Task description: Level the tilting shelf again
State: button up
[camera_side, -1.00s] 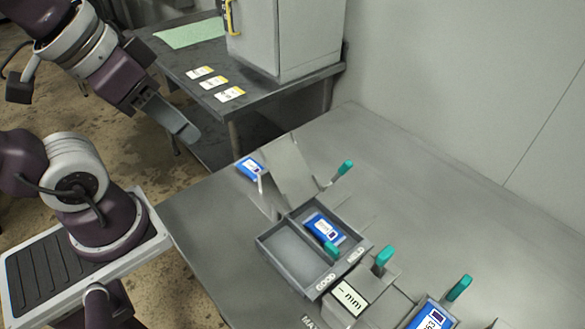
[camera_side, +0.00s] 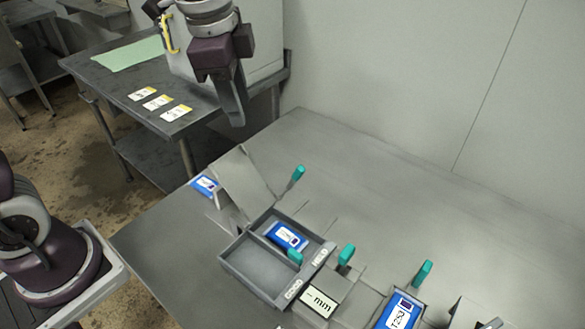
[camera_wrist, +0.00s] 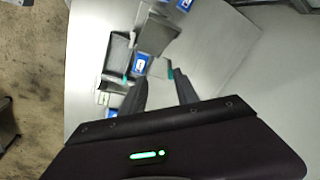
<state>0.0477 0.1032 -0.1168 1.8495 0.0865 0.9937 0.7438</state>
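The tilting shelf appears to be the grey plate (camera_side: 243,184) at the table's back left; it slopes steeply. A teal-handled lever (camera_side: 297,177) stands to its right. A blue pouch (camera_side: 205,186) lies at its left edge. My gripper (camera_side: 236,120) hangs above and behind the plate, touching nothing. In the wrist view its two fingers (camera_wrist: 160,78) are apart with nothing between them. The plate (camera_wrist: 160,33) also shows there, beyond the fingertips.
A two-compartment grey tray (camera_side: 228,256) holds a blue pouch (camera_side: 287,236) in front of the plate. A gauge block marked mm (camera_side: 318,301), more teal levers and another pouch (camera_side: 400,312) stand at the front right. The table's right and back are clear. A side table (camera_side: 110,85) carries cards.

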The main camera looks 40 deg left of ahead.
aim_at(300, 166)
jog(key=w+d+f+m, duration=0.1)
jog(key=w+f+m, duration=0.1)
jog(key=w+f, duration=0.1)
jog(key=w+d+f+m+g, duration=0.1)
jog(key=w+d+f+m, duration=0.1)
jog(key=w+f, duration=0.2)
jog(key=w+d+f+m+g, duration=0.1)
jog(key=w+f+m, duration=0.2)
jog(key=f, duration=0.2)
jog(key=shift+w+d, duration=0.15)
jog(key=shift+d, duration=0.2)
notch_tip(300, 166, down, 8)
jog(key=shift+w+d+r, duration=0.1)
jog(key=shift+r, duration=0.15)
jog(key=shift+c, duration=0.3)
grip_shut()
